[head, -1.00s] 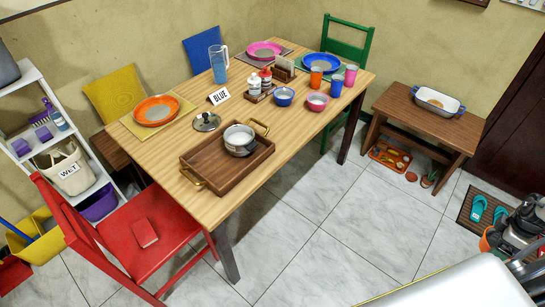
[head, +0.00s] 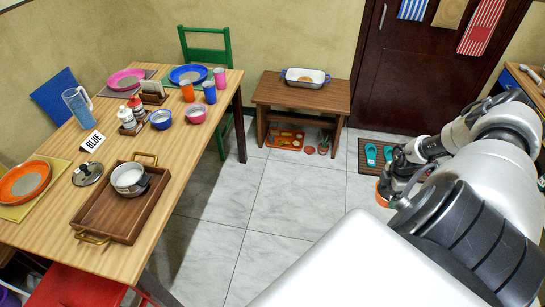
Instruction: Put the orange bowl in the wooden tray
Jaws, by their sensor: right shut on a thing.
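The wooden tray (head: 107,214) has brass handles and lies on the dining table at the left. A small metal pot with a pale inside (head: 129,178) stands in it. My right gripper (head: 391,188) is at the right, far from the tray, in front of the dark door. It is shut on the orange bowl (head: 382,194), of which only an orange edge shows; the gripper and arm hide the rest. My left gripper is out of view.
The dining table (head: 160,139) also holds an orange plate (head: 25,181), a pot lid (head: 88,173), a pitcher (head: 78,107), cups and small bowls. A wooden bench (head: 301,94) stands at the back. The tiled floor (head: 290,200) between is clear.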

